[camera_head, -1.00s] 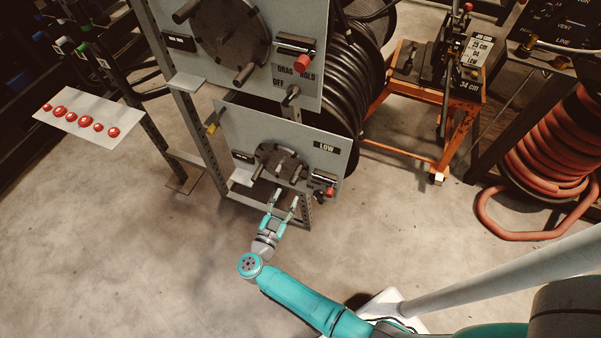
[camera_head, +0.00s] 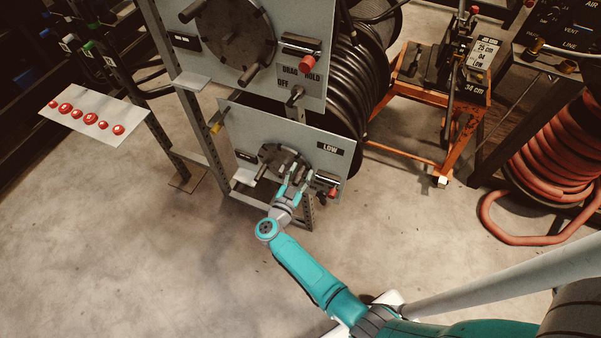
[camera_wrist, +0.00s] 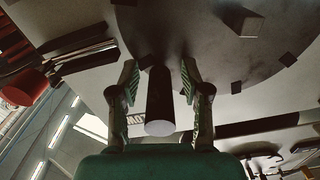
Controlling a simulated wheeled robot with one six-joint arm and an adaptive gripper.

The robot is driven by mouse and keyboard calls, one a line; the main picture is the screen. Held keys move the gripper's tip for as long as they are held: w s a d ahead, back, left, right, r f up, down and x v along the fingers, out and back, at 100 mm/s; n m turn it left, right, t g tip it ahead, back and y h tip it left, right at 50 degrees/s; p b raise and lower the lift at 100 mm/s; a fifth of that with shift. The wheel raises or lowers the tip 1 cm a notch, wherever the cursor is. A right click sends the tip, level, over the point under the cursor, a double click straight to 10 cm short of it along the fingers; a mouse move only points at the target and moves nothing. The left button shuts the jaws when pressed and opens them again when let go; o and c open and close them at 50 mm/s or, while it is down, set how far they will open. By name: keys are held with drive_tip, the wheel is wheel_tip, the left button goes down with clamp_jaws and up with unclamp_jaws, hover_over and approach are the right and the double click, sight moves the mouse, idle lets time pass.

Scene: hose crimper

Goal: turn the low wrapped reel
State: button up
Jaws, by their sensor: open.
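The low reel's grey panel (camera_head: 240,122), labelled LOW, carries a dark round disc (camera_head: 268,154) with stub handles. My gripper (camera_head: 291,178) is at the disc's lower right edge. In the wrist view the disc (camera_wrist: 190,40) fills the top. One dark handle with a pale end (camera_wrist: 160,105) stands between my two open fingers, with a gap visible on either side. A second handle (camera_wrist: 240,20) stands farther right. The fingers partly hide the disc's lower right in the head view. The wrapped hose behind the low panel is mostly hidden.
A red knob (camera_head: 332,192) on a dark bracket sits just right of my gripper; it also shows in the wrist view (camera_wrist: 22,88). The upper panel (camera_head: 300,30) with its larger disc is above. An orange stand (camera_head: 448,160) is to the right. Floor at lower left is clear.

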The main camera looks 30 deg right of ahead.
sight(297, 159)
drive_tip(key=shift+c, duration=0.2)
clamp_jaws()
drive_tip(key=shift+r, duration=0.1)
drive_tip(key=shift+w+a+r+n, duration=0.3)
drive_tip(key=shift+w+r+n, duration=0.15)
drive_tip(key=shift+r+n, duration=0.4)
drive_tip(key=shift+w+a+r+n, duration=0.25)
drive_tip(key=shift+w+r+n, duration=0.25)
drive_tip(key=shift+n, duration=0.55)
drive_tip(key=shift+w+a+r, duration=0.2)
drive_tip(key=shift+a+r, duration=0.05)
drive_tip(key=shift+f, duration=0.1)
drive_tip(key=shift+o, duration=0.2)
unclamp_jaws()
drive_tip(key=shift+s+d+f, duration=0.1)
